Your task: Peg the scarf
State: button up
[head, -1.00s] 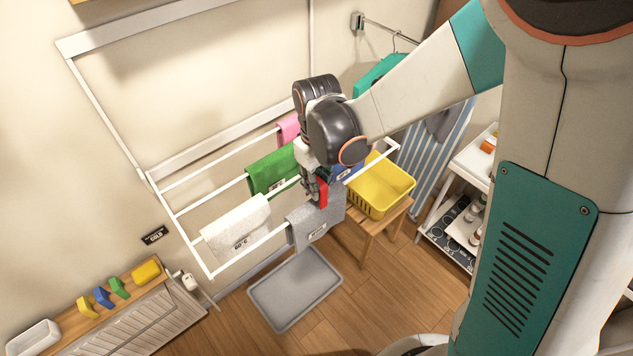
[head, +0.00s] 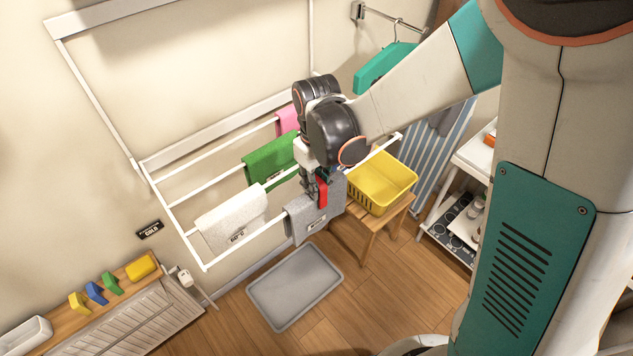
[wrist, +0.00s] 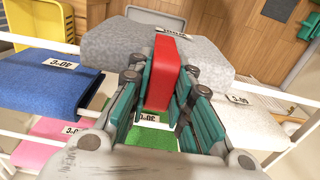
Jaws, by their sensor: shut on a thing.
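My gripper (head: 318,178) is shut on a red peg (head: 323,195), which also shows between the teal fingers in the wrist view (wrist: 166,66). The grey scarf (head: 308,219) hangs folded over the front bar of the white drying rack (head: 266,229), near its right part, with a label on its front. In the wrist view the peg stands upright against the scarf (wrist: 108,46) at its folded top. I cannot tell whether the peg's jaws straddle the fold; the fingers hide its lower end.
A white cloth (head: 230,218), a green cloth (head: 268,160), a pink cloth (head: 288,120) and a blue cloth (wrist: 45,90) hang on the rack nearby. A yellow basket (head: 382,183) on a wooden stool stands to the right. A grey tray (head: 294,288) lies on the floor below.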

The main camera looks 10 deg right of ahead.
jog(key=o, duration=0.9)
jog(key=shift+s+f, duration=0.25)
jog(key=shift+f, duration=0.1)
jog(key=shift+w+f, duration=0.1)
jog(key=shift+w, duration=0.1)
jog(key=o, duration=0.5)
jog(key=shift+c, duration=0.2)
jog(key=shift+r, duration=0.2)
jog(key=shift+r+p, duration=2.6)
jog(key=shift+r, duration=1.45)
